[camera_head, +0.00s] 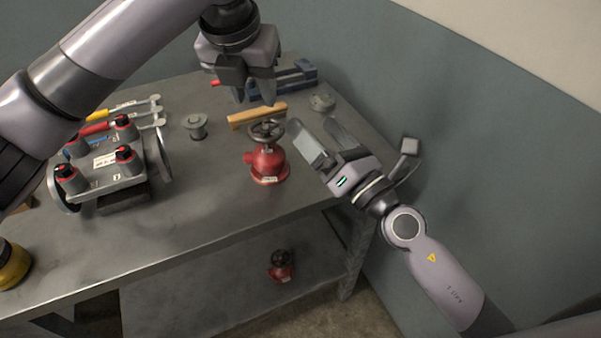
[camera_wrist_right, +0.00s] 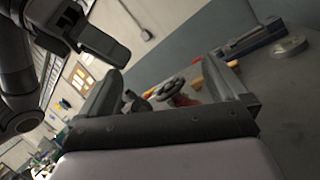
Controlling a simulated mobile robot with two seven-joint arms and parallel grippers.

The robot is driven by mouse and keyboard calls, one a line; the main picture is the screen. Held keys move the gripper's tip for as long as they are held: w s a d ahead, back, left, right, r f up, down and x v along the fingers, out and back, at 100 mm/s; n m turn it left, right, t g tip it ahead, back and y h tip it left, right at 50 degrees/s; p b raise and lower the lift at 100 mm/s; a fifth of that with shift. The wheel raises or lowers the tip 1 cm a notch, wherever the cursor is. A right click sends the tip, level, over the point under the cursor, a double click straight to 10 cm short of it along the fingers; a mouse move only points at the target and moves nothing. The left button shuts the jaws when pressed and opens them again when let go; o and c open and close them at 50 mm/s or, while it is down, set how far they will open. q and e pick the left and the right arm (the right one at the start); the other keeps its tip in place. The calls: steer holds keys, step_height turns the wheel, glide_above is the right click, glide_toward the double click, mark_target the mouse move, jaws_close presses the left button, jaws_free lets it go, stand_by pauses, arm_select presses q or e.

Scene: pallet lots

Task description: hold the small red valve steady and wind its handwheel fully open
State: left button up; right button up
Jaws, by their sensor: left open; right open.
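A red valve (camera_head: 267,163) stands upright on the grey workbench, with a dark handwheel (camera_head: 266,132) on top. In the right wrist view the red body (camera_wrist_right: 183,100) and its wheel (camera_wrist_right: 171,87) show between the fingers. A second red valve (camera_head: 281,270) with a dark wheel is on the lower shelf and looks smaller. My left gripper (camera_head: 252,92) is open above and behind the bench valve, pointing down, apart from it. My right gripper (camera_head: 320,130) is open just right of the valve, fingers towards it, not visibly touching. How far the wheel is turned cannot be told.
A grey manifold (camera_head: 108,180) with several red-topped knobs stands on the workbench (camera_head: 215,215) at left, by coloured-handled tools. A grey spool (camera_head: 196,127), wooden block (camera_head: 257,116), blue tool (camera_head: 297,76) and grey disc (camera_head: 322,102) lie around the valve. Bench in front is clear. A wall stands behind.

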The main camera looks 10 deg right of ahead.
mark_target(280, 161)
steer(key=a+f+n+g, duration=0.1)
steer(key=f+n, duration=0.1)
steer(key=f, duration=0.1)
steer(key=a+f+n+g, duration=0.1)
steer(key=f+n+g, duration=0.1)
steer(key=f+n, duration=0.1)
steer(key=a+f+n+g, duration=0.1)
steer(key=f+n, duration=0.1)
steer(key=f, duration=0.2)
steer(key=shift+w+a+n+g+y, duration=0.2)
steer(key=shift+w+n+g+y, duration=0.1)
steer(key=shift+w, duration=0.1)
steer(key=shift+x, duration=3.45)
steer(key=shift+f, duration=0.1)
